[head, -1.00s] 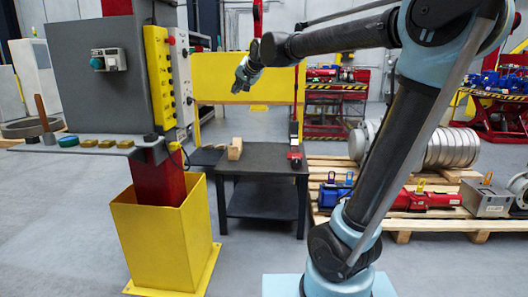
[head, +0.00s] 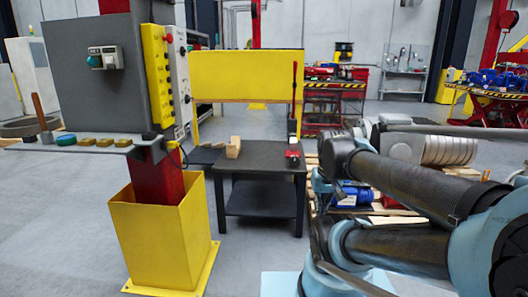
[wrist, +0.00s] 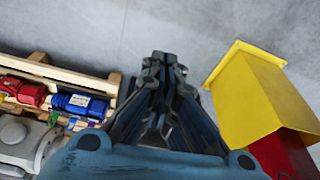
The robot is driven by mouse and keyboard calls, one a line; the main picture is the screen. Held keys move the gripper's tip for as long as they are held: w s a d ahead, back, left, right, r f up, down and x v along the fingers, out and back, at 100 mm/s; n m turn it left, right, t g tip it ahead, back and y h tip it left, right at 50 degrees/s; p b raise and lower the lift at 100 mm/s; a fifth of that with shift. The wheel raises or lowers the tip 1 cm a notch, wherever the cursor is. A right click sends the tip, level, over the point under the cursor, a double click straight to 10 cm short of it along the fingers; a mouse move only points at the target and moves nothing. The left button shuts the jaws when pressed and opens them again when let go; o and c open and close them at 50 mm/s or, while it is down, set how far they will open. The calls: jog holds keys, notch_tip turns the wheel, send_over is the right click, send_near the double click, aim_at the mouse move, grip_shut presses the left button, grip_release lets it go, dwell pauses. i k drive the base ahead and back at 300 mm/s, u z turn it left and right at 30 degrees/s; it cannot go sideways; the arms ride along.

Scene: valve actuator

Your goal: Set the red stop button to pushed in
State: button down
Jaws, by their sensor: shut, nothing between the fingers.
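A small red button (head: 169,38) sits near the top of the narrow pale panel on the right side of the grey cabinet (head: 92,75) in the head view. It stands out from the panel, but it is too small to tell if it is pushed in. My gripper (wrist: 160,62) shows in the wrist view with its fingers together, holding nothing, above the grey floor. It is well away from the red button, to the right of the cabinet's pedestal. In the head view my arm is folded at the right, and the fingers cannot be made out.
A yellow strip (head: 158,75) with several buttons runs beside the pale panel. The yellow pedestal (head: 160,240) also shows in the wrist view (wrist: 255,95). A black table (head: 262,160) with a wooden block (head: 234,147) stands behind. A wooden pallet (wrist: 50,70) carries motors. Open floor lies between.

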aim_at(169, 38)
jog(key=u, duration=1.25)
